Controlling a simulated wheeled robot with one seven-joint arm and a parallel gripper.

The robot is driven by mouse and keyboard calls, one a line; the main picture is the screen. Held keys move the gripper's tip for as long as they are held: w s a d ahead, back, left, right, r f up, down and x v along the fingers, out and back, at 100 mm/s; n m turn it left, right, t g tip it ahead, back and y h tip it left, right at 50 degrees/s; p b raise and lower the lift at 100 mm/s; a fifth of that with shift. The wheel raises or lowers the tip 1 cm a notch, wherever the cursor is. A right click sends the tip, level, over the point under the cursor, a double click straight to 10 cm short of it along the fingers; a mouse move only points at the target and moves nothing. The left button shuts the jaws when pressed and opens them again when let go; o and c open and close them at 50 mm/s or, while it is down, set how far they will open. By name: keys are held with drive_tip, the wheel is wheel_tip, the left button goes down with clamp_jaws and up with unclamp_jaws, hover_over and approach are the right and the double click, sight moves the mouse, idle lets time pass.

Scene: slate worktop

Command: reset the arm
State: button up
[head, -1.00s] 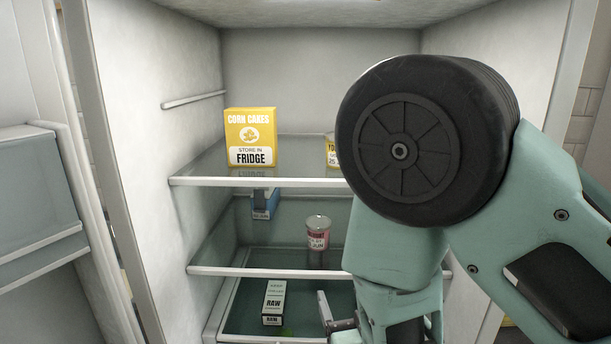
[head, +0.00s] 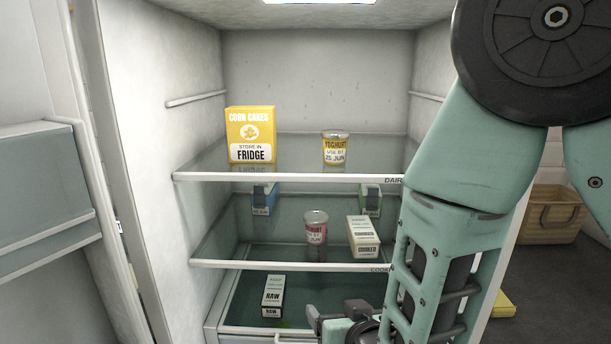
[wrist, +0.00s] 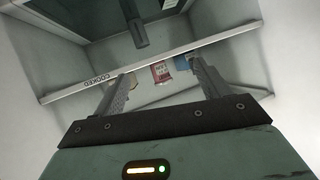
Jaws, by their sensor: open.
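My gripper (head: 336,322) is low in the head view, in front of the fridge's bottom level and partly cut off by the frame edge. In the wrist view my gripper (wrist: 159,70) shows two fingers spread apart with nothing held. A red-labelled jar (wrist: 160,74) appears beyond them, apart from the fingers. My teal arm covers the right side of the head view.
The open fridge holds a corn cakes box (head: 251,134) and yoghurt jar (head: 335,149) on top, a red-labelled jar (head: 316,232) and cooked box (head: 363,237) on the middle shelf, and a raw box (head: 273,296) below. A basket (head: 552,214) stands at right.

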drive_tip(key=s+d+r+n+g+h, duration=0.1)
drive_tip(key=s+d+r+n+g, duration=0.1)
drive_tip(key=s+g, duration=0.2)
drive_tip(key=s+d+r+n+g+h, duration=0.1)
drive_tip(key=s+d+r+n+g, duration=0.1)
drive_tip(key=s, duration=0.8)
drive_tip(key=s+d+r+n+g+h, duration=0.1)
drive_tip(key=s+d+r+n+g, duration=0.1)
drive_tip(key=s+g, duration=0.4)
drive_tip(key=shift+s+d+r, duration=0.55)
drive_tip(key=shift+d+r, duration=0.3)
drive_tip(key=shift+d, duration=0.35)
